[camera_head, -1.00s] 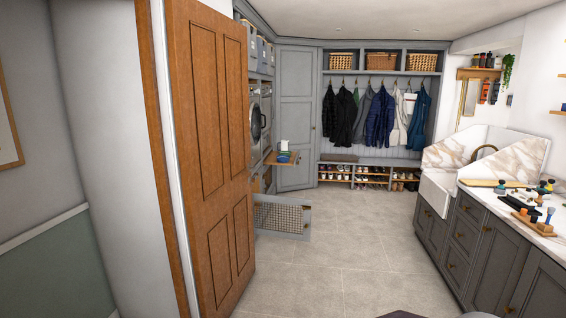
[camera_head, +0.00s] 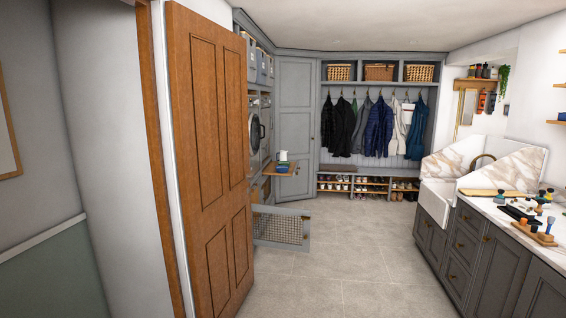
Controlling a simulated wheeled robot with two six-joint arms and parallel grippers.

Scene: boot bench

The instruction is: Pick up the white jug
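A small white vessel (camera_head: 284,155), which looks like the white jug, stands upright on a wooden pull-out shelf (camera_head: 270,171) in the head view. The shelf juts out from the grey units on the left, below the washing machine. A small blue item (camera_head: 282,168) is in front of the vessel on the same shelf. The vessel is far off and small, so its handle cannot be made out. Neither of my grippers is in view.
A brown panelled door (camera_head: 213,165) stands open at near left. A grey mesh-fronted drawer (camera_head: 281,228) sticks out low beneath the shelf. Grey counter cabinets (camera_head: 470,245) line the right side. The tiled floor (camera_head: 355,250) between is clear, back to the shoe bench (camera_head: 370,182).

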